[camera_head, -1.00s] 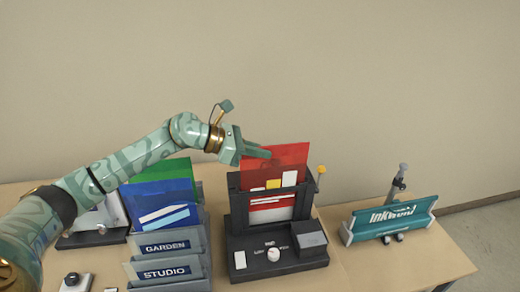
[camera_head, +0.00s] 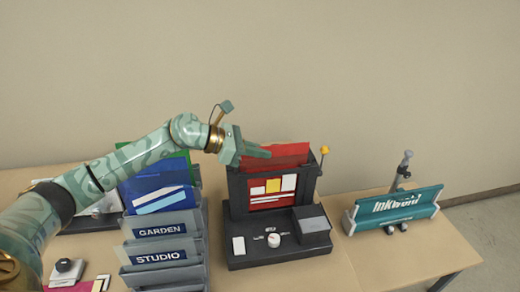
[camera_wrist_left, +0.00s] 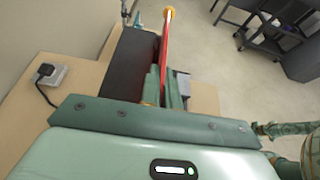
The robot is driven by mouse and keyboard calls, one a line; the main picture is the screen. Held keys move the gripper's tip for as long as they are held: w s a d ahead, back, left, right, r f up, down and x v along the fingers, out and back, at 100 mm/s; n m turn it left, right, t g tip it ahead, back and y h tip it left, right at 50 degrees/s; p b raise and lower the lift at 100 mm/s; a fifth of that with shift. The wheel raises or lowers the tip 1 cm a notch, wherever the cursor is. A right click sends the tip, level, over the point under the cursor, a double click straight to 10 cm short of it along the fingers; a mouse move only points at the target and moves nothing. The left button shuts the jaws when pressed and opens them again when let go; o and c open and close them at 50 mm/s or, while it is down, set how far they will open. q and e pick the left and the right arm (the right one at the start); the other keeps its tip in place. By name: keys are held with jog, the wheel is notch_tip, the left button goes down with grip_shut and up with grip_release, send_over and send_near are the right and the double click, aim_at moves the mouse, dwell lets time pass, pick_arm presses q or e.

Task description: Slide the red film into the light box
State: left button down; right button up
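The red film (camera_head: 285,152) stands upright in the dark light box (camera_head: 238,196). Its top strip sticks out above the box's upper edge, and red with white and yellow patches shows in the window. My left gripper (camera_head: 257,151) is at the film's upper left edge, just above the box. In the left wrist view, the fingers (camera_wrist_left: 162,92) close on both sides of the thin red film (camera_wrist_left: 164,50), seen edge-on. The film's lower edge is hidden inside the box.
A file rack (camera_head: 165,228) marked GARDEN and STUDIO stands left of the box, holding blue and green films. A teal InkWord roll stand (camera_head: 398,208) is at the right. Bare table lies between it and the box. A plain wall is behind.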

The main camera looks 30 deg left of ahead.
pick_arm(q)
jog(key=c, duration=1.6)
grip_release()
jog(key=shift+o, duration=0.2)
jog(key=v, duration=1.6)
jog(key=shift+s+a+r, duration=0.1)
jog(key=shift+r, duration=0.05)
